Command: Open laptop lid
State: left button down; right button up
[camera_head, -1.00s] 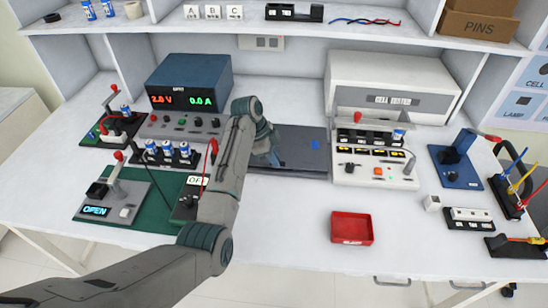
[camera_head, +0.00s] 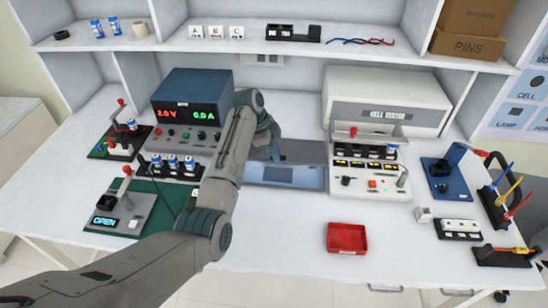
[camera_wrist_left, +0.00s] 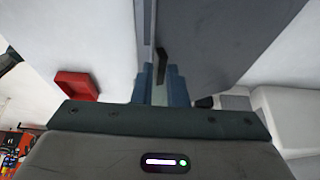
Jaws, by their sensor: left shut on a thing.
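The laptop (camera_head: 290,176) lies on the white bench between the power supply and the cell tester. Its dark lid (camera_head: 305,150) stands raised at the back, and part of the lighter base shows in front of it. My left gripper (camera_head: 268,146) is at the lid's left part. My forearm and wrist hide the laptop's left side and most of the fingers in the head view. In the left wrist view the gripper (camera_wrist_left: 160,88) is shut on the edge of the lid (camera_wrist_left: 222,38), a broad grey panel. My right gripper is in neither view.
The power supply (camera_head: 193,92) stands behind my arm on the left. The cell tester (camera_head: 387,100) and its panel (camera_head: 370,184) stand close to the laptop's right. A red tray (camera_head: 346,238) sits at the front. The bench between tray and laptop is clear.

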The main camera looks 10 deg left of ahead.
pick_arm(q)
jog(key=w+r, duration=0.2)
jog(key=r, duration=0.1)
jog(key=shift+a+r+p, duration=0.1)
jog(key=shift+p, duration=0.2)
jog(key=shift+w+r, duration=0.55)
